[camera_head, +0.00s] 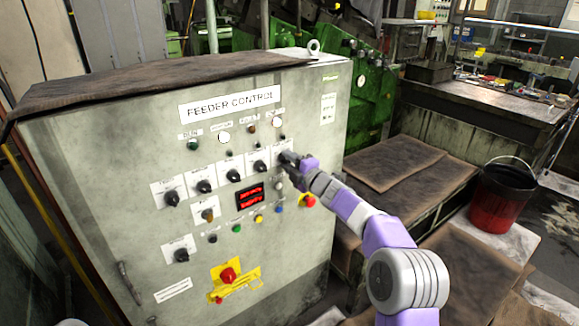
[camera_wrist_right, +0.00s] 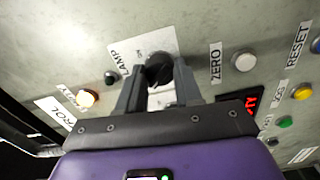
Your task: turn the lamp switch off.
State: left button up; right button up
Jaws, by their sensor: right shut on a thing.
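The lamp switch (camera_wrist_right: 158,68) is a black rotary knob on a white plate, beside a label that reads LAMP in the right wrist view. My right gripper (camera_wrist_right: 160,75) has one finger on each side of this knob and is shut on it. In the head view my right gripper (camera_head: 288,160) reaches the upper right of the grey FEEDER CONTROL cabinet (camera_head: 85,175) and hides the switch. The knob's exact pointer direction is hard to tell. My left gripper is not in view.
Several other black knobs (camera_head: 204,187) sit left of my gripper. A red display (camera_head: 250,196), coloured buttons and a red knob (camera_head: 309,200) lie below it. In the wrist view a lit lamp (camera_wrist_right: 87,98) and a white ZERO button (camera_wrist_right: 244,62) are close by.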

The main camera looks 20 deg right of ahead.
jog(key=shift+n, duration=0.6)
jog(key=o, duration=1)
jog(key=shift+o, duration=0.2)
jog(key=shift+b, duration=0.3)
jog(key=v, duration=0.7)
jog(key=shift+s, duration=0.25)
jog(key=shift+d, duration=0.1)
